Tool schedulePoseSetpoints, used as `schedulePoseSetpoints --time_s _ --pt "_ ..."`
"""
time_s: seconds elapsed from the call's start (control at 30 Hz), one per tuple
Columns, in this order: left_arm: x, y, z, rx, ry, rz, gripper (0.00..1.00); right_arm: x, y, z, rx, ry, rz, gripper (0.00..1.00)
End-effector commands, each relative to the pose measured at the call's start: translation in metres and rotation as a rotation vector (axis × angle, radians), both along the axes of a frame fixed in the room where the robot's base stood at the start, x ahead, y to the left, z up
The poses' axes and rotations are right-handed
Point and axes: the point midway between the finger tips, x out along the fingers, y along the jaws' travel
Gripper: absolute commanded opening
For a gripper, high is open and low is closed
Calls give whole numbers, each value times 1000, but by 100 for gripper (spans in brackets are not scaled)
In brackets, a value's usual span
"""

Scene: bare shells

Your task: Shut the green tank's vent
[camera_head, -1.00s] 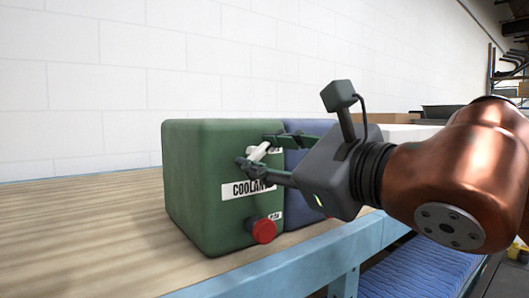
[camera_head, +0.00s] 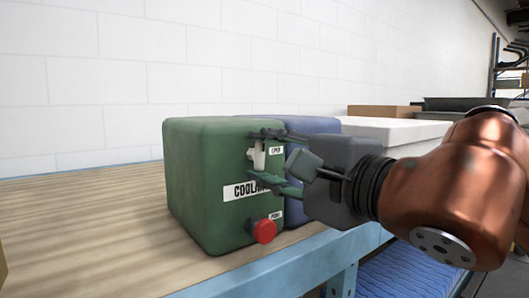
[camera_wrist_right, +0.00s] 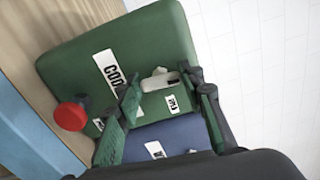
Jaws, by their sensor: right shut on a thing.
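The green tank (camera_head: 195,185) stands on the wooden bench top, its front marked COOLANT. A white lever (camera_head: 259,156), the vent's handle by its look, is on the upper part of this face, with a small label reading OPEN to its right. It stands about upright in the head view. My right gripper (camera_head: 256,158) is shut on the lever, one finger above and one below. In the right wrist view the lever (camera_wrist_right: 160,81) shows between the fingers (camera_wrist_right: 163,82). My left gripper is out of view.
A red knob (camera_head: 263,231) sticks out low on the tank's face. A blue tank (camera_head: 312,124) stands right beside the green one, partly behind my gripper. A white box (camera_head: 390,133) is farther right. The bench's blue front edge (camera_head: 300,262) runs below. The bench left of the tank is clear.

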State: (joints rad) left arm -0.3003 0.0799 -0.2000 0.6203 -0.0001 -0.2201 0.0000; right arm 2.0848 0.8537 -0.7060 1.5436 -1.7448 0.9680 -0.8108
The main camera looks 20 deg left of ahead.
Motion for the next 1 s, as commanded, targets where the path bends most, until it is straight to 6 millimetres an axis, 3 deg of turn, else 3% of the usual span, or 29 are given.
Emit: schedulePoseSetpoints --time_s 0.77,0.8,1.0 --pt "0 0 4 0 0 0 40 -1 0 -1 -66 -84 1 12" --pt "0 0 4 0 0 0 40 -1 0 -1 -66 -84 1 37" --pt "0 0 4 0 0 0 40 0 0 -1 -65 -84 0 51"
